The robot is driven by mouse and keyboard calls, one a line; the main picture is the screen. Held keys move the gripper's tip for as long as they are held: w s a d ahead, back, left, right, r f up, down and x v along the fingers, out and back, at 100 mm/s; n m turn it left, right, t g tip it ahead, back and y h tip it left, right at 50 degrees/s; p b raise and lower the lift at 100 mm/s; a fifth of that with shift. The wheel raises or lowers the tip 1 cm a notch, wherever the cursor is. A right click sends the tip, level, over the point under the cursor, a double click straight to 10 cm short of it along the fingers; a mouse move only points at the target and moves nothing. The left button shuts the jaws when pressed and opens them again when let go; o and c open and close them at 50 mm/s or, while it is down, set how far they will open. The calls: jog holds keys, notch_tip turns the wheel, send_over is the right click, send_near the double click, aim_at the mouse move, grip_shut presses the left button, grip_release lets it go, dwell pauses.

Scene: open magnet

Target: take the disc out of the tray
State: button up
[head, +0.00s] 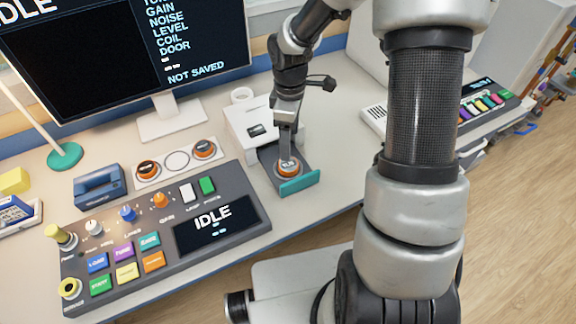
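The tray (299,184) is a dark drawer with a teal front, pulled out of a white box (245,122) on the desk. An orange disc (289,173) with a dark labelled top lies in the tray near its teal front. My gripper (287,157) points down right over the disc, its fingertips at or just above the disc's top. The fingers are seen edge-on and look like one narrow strip, so their gap and any hold on the disc are hidden.
A white holder (177,173) left of the tray carries two similar orange discs around an empty ring outline. A control console (165,238) reading IDLE stands in front. The desk right of the tray is clear.

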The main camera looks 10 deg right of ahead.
aim_at(289, 164)
notch_tip(289, 164, down, 10)
jog(key=shift+a+r+b, duration=0.1)
jog(key=shift+r+b, duration=0.05)
jog(key=shift+b, duration=0.4)
jog(key=c, duration=1.1)
jog(key=shift+r, duration=0.1)
jog(key=shift+c, duration=0.2)
